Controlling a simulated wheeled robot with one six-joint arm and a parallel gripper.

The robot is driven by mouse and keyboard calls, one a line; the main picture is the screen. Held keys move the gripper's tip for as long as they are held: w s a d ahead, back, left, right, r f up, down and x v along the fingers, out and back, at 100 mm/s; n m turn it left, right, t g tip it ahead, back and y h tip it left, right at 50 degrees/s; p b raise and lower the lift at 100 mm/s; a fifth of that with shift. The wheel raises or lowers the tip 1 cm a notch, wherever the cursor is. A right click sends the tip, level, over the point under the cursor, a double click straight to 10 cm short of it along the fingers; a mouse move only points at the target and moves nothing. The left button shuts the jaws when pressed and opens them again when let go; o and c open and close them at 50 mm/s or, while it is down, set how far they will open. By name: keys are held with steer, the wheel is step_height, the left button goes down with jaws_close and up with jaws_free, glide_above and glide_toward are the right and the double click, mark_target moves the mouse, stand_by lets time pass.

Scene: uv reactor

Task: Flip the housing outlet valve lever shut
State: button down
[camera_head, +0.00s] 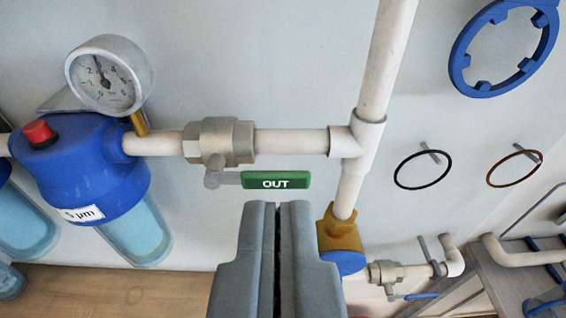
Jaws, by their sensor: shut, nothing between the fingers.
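The housing outlet valve (219,141) is a grey metal body on the white horizontal pipe, right of the blue filter housing (85,165). Its green lever (276,180), marked "OUT", points right from the valve stem and lies parallel to the pipe. My gripper (276,207) is shut and empty at the bottom centre. Its fingertips appear just below the lever in the picture; I cannot tell whether they touch it.
A pressure gauge (104,77) stands above the housing. A white vertical pipe (386,60) meets the horizontal one at a tee, with a brass and blue fitting (341,240) below. A blue ring wrench (504,47) and two thin rings hang on the right wall.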

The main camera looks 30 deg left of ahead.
glide_above(280, 180)
steer(key=s+d, duration=0.1)
steer(key=s, duration=0.1)
step_height(280, 180, down, 3)
steer(key=shift+w+d+f, duration=0.1)
steer(key=shift+f, duration=1.65)
